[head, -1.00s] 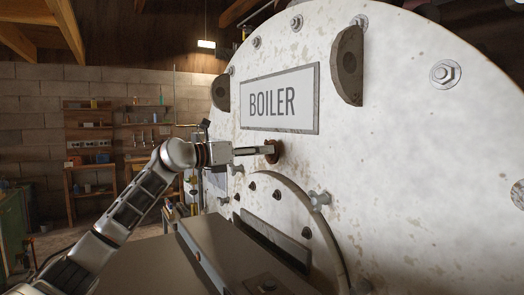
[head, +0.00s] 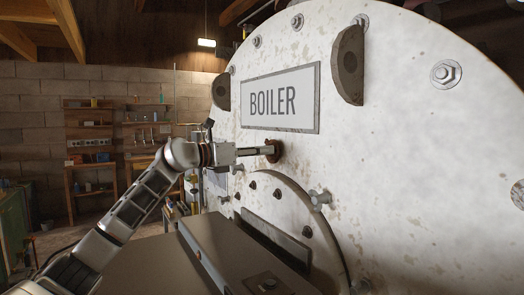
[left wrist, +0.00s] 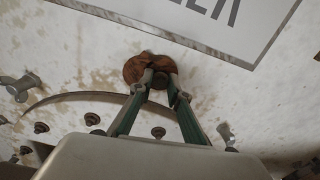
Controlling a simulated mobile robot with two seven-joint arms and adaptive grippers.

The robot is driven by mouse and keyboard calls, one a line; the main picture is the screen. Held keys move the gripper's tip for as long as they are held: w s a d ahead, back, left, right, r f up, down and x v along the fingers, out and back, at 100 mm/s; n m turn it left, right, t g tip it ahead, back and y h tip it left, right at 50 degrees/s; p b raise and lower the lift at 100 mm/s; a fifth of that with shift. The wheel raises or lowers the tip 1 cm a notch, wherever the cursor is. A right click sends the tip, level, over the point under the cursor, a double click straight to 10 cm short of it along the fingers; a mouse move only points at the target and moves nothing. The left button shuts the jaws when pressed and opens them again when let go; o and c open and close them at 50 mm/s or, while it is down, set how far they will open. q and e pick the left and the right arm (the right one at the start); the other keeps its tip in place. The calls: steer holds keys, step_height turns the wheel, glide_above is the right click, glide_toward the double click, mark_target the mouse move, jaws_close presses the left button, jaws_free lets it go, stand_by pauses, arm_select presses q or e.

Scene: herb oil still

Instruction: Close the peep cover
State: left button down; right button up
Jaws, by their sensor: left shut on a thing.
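The peep cover (head: 274,148) is a small rusty brown disc on the boiler's pale front, just below the BOILER plate. It also shows in the left wrist view (left wrist: 135,68), with a dark knob at its lower right. My left gripper (head: 268,150) reaches it from the left. In the left wrist view the fingertips (left wrist: 161,82) are shut on the knob, one on each side. The fingers partly hide the knob, and I cannot tell whether a hole lies behind the disc. My right gripper is not in view.
The boiler front (head: 420,150) fills the right side. Below the cover is a round bolted hatch (head: 290,205) with clamp knobs (head: 320,198). A grey metal housing (head: 215,255) juts out beneath my left arm. Shelves (head: 90,145) stand at the far wall.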

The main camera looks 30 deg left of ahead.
arm_select(q)
steer(key=shift+w+a+f+m+b, duration=0.15)
steer(key=shift+w+a+f+m, duration=0.25)
steer(key=shift+m, duration=1.6)
steer(key=shift+w+a+f+m+b, duration=0.2)
steer(key=shift+a+m, duration=0.35)
steer(key=shift+m, duration=1.45)
steer(key=shift+w+a+f+m+b, duration=0.1)
steer(key=shift+w+a+f+m, duration=0.25)
steer(key=shift+m, duration=1.65)
steer(key=shift+s+a+r, duration=0.1)
steer(key=shift+s+a, duration=0.05)
steer(key=c, duration=1.9)
jaws_free()
steer(key=v, duration=1.2)
